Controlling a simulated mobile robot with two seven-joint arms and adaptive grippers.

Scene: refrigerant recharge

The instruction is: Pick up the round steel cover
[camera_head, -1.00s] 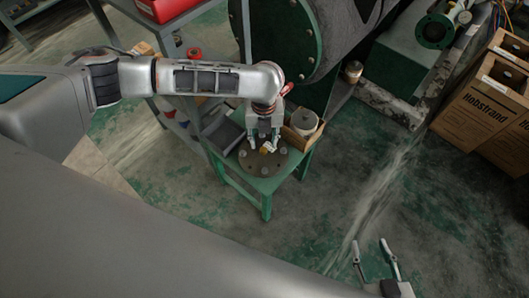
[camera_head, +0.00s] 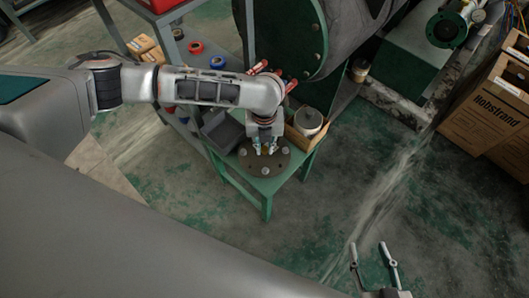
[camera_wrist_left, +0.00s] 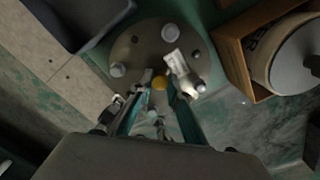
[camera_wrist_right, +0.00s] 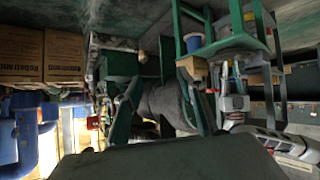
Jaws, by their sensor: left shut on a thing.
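The round steel cover (camera_head: 276,167) is a dark disc with several pale bolt-like knobs on its face, lying on top of a small green stand (camera_head: 267,193). It also shows in the left wrist view (camera_wrist_left: 147,45). My left gripper (camera_head: 265,150) points down over its middle. The fingers (camera_wrist_left: 160,92) are shut on a small yellow part at the cover's centre, which they partly hide. I cannot tell any gap between cover and stand. My right gripper (camera_head: 374,250) is open and empty, away at the lower right; its fingers also show apart in the right wrist view (camera_wrist_right: 160,98).
An open box with a pale canister (camera_head: 308,121) stands right beside the cover. A grey bin (camera_head: 221,135) is on its left. A large dark cylinder (camera_head: 290,38) rises behind. Cardboard boxes (camera_head: 490,105) stand at the far right. The floor (camera_head: 350,190) right of the stand is clear.

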